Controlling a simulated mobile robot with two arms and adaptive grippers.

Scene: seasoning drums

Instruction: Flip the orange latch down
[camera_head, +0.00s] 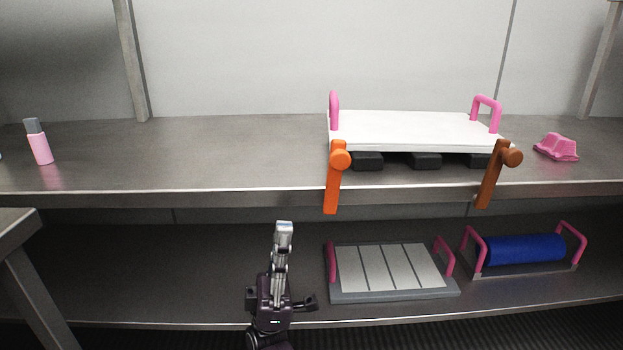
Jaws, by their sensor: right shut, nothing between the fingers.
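The orange latch (334,188) is at the front left corner of the white board (410,128) on the upper shelf. Its round knob is near the top and its long arm points down, hanging past the shelf's front edge. A brown latch (489,180) is at the board's front right corner, its arm also pointing down with a slight tilt. My right gripper (284,228) is shut and empty, pointing up, below and to the left of the orange latch and apart from it. My left gripper is not in view.
The board has pink handles and dark blocks under it. A pink bottle (39,146) stands at left and a pink object (556,147) at right. On the lower shelf are a slatted tray (390,295) and a blue roller (522,249). The upper shelf's left middle is clear.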

